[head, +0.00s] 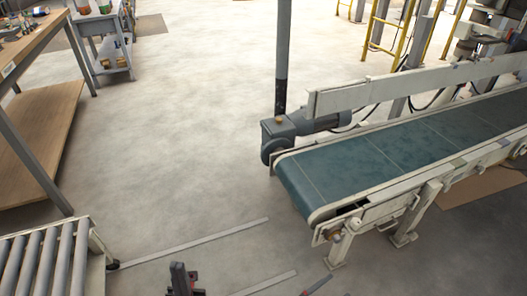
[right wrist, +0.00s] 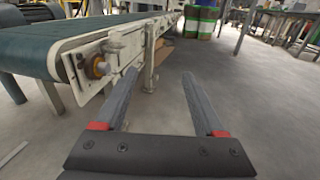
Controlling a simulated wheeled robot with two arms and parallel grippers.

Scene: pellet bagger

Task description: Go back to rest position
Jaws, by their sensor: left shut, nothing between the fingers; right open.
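My left gripper (head: 184,280) shows at the bottom edge of the head view, dark with red parts, over bare floor. It is shut and empty, and only its tip end is in view. My right gripper (right wrist: 160,75) is open in the right wrist view, its two grey fingers apart with nothing between them. In the head view only a small dark and red piece of it shows at the bottom edge. The conveyor (head: 350,165) with a green belt stands to the right in the head view; in the right wrist view its frame is left of my right gripper.
A roller conveyor (head: 40,262) stands at the lower left, below a wooden workbench (head: 45,45). A grey cart (head: 105,50) stands behind. A grey post (head: 282,60) rises behind the belt's end. The middle floor is clear. Colored drums (right wrist: 200,20) stand beyond the right gripper.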

